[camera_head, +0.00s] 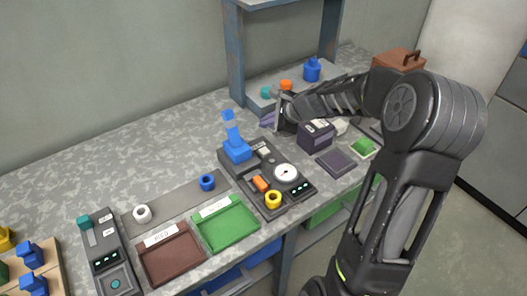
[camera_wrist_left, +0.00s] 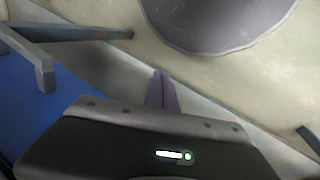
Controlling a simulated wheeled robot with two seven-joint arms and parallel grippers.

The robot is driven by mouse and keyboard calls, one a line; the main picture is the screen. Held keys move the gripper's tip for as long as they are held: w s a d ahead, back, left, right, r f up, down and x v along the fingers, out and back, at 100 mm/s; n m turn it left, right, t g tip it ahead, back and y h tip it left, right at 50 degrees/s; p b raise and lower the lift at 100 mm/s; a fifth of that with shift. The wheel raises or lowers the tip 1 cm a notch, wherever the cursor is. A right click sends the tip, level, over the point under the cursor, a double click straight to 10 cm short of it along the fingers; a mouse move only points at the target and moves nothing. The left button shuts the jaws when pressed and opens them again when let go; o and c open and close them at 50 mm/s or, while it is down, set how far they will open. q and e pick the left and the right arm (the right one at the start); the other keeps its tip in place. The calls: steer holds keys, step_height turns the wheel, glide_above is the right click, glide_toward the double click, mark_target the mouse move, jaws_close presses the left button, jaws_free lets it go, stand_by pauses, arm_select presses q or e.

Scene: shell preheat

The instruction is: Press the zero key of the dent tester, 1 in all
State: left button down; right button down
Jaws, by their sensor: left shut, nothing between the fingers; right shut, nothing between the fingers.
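The dent tester (camera_head: 300,195) stands on the grey speckled bench in the head view. It has a blue upright lever, a round white dial, an orange block, a yellow ring and small lit indicators. I cannot tell which part is its zero key. My right gripper (camera_head: 268,120) reaches in from the right, shut and empty, behind the tester and apart from it. Its purple fingertips show only partly. My left gripper (camera_wrist_left: 162,92) shows only in the left wrist view, shut with nothing between its purple fingers, away from the tester.
A brown tray (camera_head: 170,258) and a green tray (camera_head: 226,226) lie left of the tester. A dark device (camera_head: 110,250) stands further left. A dark purple box (camera_head: 316,134) stands near my right forearm. A blue metal frame (camera_head: 234,60) rises behind.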

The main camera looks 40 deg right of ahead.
mark_target(266, 152)
step_height(266, 152, down, 8)
steer(key=b, duration=0.7)
steer(key=shift+f, duration=0.1)
stand_by(1.7)
steer(key=shift+f+b, duration=0.35)
steer(key=shift+f+b, duration=0.45)
stand_by(0.6)
steer(key=shift+r, duration=0.1)
steer(key=shift+r+p, duration=0.75)
steer(key=shift+p, duration=0.1)
steer(key=shift+r, duration=0.1)
step_height(266, 152, up, 5)
steer(key=p, duration=0.4)
steer(key=shift+p, duration=0.3)
